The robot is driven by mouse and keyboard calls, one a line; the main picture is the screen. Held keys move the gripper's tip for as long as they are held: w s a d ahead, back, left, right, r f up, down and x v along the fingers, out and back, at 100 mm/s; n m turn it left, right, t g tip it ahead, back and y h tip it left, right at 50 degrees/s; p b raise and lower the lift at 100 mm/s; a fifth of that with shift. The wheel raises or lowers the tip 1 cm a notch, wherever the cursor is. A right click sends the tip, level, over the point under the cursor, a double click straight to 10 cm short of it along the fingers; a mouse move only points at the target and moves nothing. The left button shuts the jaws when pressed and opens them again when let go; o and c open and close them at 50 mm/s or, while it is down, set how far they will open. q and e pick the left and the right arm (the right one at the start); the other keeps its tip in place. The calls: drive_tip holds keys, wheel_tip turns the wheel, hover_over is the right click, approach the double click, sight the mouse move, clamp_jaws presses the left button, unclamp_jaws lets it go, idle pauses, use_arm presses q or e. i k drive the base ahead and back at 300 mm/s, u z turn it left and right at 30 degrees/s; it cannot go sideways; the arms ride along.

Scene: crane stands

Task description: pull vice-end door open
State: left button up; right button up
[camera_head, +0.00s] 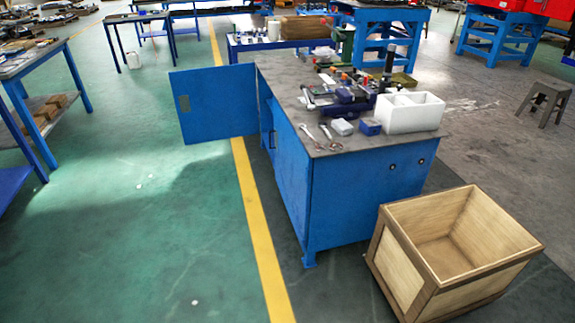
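A blue workbench cabinet with a grey top (275,75) stands at the centre. One blue door (215,103) at its far end is swung wide open and sticks out to the left, across the yellow floor line. The nearer blue door (291,165) looks shut, with a dark upright handle (272,136) near its far edge. A green device (345,44), possibly the vice, stands at the far end of the top. The cabinet inside is mostly hidden. Neither of my grippers is in view.
An open wooden crate (400,272) stands on the floor at the near right of the bench. Tools and a white bin (408,111) lie on the top. Green floor left of the yellow line (252,205) is clear. A blue table (22,70) stands far left.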

sight(293, 163)
drive_tip(key=u, duration=0.2)
drive_tip(key=i, duration=0.35)
drive_tip(key=u, duration=1.05)
drive_tip(key=i, duration=2.35)
drive_tip(key=z, duration=0.8)
drive_tip(key=i, duration=1.05)
drive_tip(key=z, duration=0.7)
